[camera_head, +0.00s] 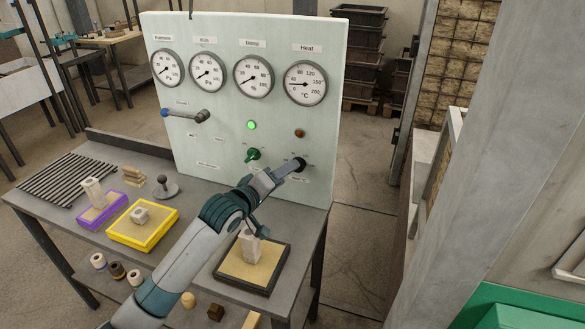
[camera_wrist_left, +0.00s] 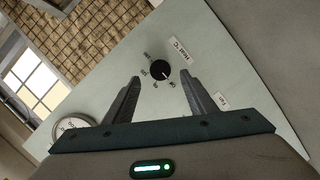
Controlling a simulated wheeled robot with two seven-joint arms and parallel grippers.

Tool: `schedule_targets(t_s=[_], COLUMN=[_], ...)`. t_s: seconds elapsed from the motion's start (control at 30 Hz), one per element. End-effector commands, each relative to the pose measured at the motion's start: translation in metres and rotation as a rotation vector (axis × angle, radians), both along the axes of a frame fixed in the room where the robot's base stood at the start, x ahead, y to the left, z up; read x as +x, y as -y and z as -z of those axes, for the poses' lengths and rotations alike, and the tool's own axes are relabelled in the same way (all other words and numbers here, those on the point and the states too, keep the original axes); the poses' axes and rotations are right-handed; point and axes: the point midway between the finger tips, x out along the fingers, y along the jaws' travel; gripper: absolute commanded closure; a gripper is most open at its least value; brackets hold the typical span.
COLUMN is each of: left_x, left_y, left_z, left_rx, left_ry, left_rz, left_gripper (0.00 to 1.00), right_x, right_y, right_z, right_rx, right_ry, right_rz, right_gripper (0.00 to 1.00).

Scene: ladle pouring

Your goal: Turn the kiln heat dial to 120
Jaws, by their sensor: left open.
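The kiln heat dial is a round black knob (camera_head: 300,164) low on the right side of the pale panel (camera_head: 225,145). In the left wrist view the dial (camera_wrist_left: 160,71) sits beside a "Heat °C" label, with small scale numbers around it. A light mark shows on its lower right edge; its exact setting is too small to read. My left gripper (camera_head: 288,170) reaches the panel at the dial. In the wrist view my left gripper (camera_wrist_left: 160,78) is open, its two fingertips on either side of the dial, with gaps showing. My right gripper is not in view.
The round Heat gauge (camera_head: 305,83) is above the dial. A green knob (camera_head: 253,155) is just left of my gripper, and a lever (camera_head: 188,115) is farther left. A yellow tray (camera_head: 120,235) is left.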

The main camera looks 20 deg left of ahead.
Motion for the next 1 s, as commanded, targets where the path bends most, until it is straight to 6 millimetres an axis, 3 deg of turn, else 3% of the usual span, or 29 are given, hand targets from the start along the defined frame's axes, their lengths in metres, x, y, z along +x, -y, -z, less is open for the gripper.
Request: schedule_targets(t_s=[0.3,0.77,0.93,1.0], left_x=[0.039,0.046,0.046,0.046], left_y=[0.01,0.012,0.012,0.012], left_z=[0.008,0.011,0.011,0.011], left_rx=[0.0,0.0,0.0,0.0], left_ry=[-0.001,0.0,0.0,-0.001], left_rz=[-0.001,0.0,0.0,-0.001], left_gripper=[0.49,0.49,0.85,0.9], right_x=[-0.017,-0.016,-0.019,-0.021], right_y=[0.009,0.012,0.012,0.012], right_z=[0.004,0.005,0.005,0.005], right_rx=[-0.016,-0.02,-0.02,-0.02], right_ry=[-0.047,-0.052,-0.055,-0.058], right_rz=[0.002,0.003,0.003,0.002], right_gripper=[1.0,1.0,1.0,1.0])
